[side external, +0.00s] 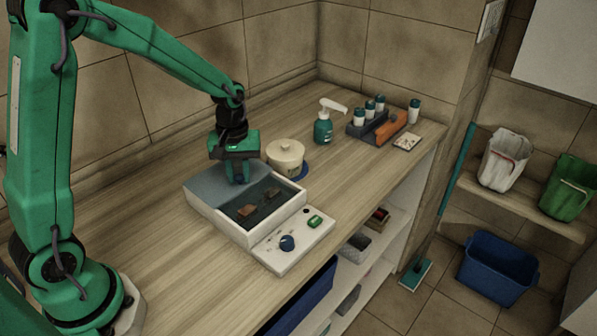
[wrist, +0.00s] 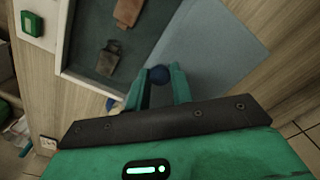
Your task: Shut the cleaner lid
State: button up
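The cleaner (side external: 233,228) is a pale rectangular basin on the wooden counter. Its flat blue-grey lid (side external: 213,186) covers the left part, and the right part is open, showing dark liquid. The lid also shows in the wrist view (wrist: 222,55), with a round dark-blue knob (wrist: 159,75) near its edge. My gripper (side external: 239,178) points down over the lid. In the wrist view its two green fingers (wrist: 158,80) stand on either side of the knob and appear closed against it. The fingertips partly hide the knob's sides.
Two brown pieces (side external: 247,211) lie in the basin. A control panel with a blue dial (side external: 287,243) and green button (side external: 315,222) adjoins its front right. The counter's left is clear.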

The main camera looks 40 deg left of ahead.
grip_shut()
jog(key=d, duration=1.1)
jog(key=shift+d, duration=0.3)
jog(key=o, duration=0.8)
grip_release()
jog(key=shift+c, duration=0.2)
jog(key=shift+r, duration=0.1)
notch_tip(320, 180, up, 8)
